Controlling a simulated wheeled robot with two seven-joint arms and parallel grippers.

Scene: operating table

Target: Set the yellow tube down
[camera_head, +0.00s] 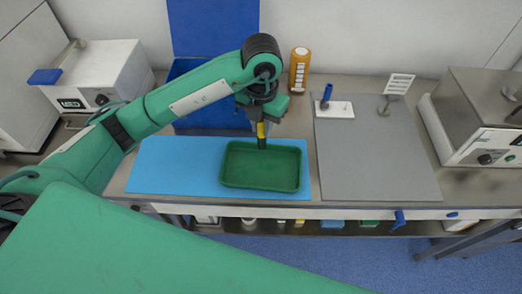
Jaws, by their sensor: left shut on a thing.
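The yellow tube (261,130) is upright, with a dark lower end. My left gripper (262,120) is shut on it and points down. The tube hangs over the back part of the green tray (262,187), near its rear rim. Whether its lower end touches the tray is hard to tell. The tray lies on a light blue mat (160,165) and looks empty. My right gripper is not in view.
An orange bottle (299,70) stands behind the tray. A white holder with a blue tube (326,97) stands on the grey mat (375,160). A blue bin (190,120) is behind my left arm. White machines stand at both sides. The grey mat's front is clear.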

